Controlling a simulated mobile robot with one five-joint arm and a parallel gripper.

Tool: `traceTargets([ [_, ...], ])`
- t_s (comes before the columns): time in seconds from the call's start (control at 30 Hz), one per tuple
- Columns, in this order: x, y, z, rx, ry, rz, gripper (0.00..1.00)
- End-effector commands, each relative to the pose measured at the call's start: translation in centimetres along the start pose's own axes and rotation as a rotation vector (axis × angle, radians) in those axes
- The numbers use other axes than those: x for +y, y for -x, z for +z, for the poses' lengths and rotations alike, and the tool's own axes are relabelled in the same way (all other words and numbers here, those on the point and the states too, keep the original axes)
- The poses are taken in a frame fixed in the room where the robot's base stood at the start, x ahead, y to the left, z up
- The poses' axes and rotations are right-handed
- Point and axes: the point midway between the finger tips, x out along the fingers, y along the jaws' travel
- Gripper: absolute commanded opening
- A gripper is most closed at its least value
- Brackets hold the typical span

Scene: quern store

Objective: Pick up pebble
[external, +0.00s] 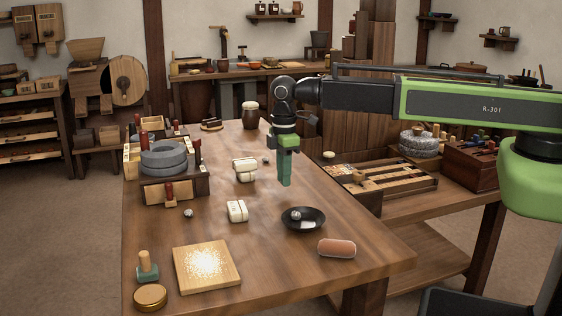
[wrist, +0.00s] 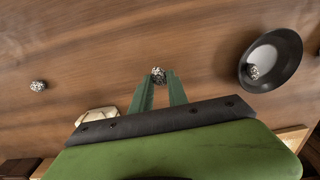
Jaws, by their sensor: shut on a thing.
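My gripper (external: 286,182) points down above the table, to the right of the white tied blocks. In the wrist view my gripper (wrist: 158,79) is shut on a speckled grey pebble (wrist: 158,74) at its fingertips. That pebble cannot be made out in the external view. A second pebble (external: 188,213) lies on the table at the left, and it also shows in the wrist view (wrist: 38,86). A third pebble (external: 295,215) sits in a black bowl (external: 316,224); the wrist view shows this pebble (wrist: 254,71) and the bowl (wrist: 291,62) at the right.
White blocks (external: 237,211) (external: 245,166) stand on the wooden table (external: 285,270). A reddish roll (external: 337,247), floured board (external: 207,264), green stamp (external: 147,270) and brass lid (external: 150,297) lie nearer. Grey quern stones (external: 164,158) stand left. The table's middle is fairly clear.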

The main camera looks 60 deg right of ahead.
Motion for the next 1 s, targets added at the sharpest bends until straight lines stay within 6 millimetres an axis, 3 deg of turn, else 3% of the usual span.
traceTargets([
  [0.03, 0.0, 2.0, 0.0, 0.0, 0.0, 0.0, 0.0],
  [0.5, 3.9, 7.6, 9.3, 0.0, -0.002, 0.0, 0.0],
  [0.83, 4.6, 8.1, 10.8, 0.0, -0.004, 0.0, 0.0],
  [1.0, 4.0, 8.1, 11.4, 0.0, -0.093, 0.0, 0.0],
])
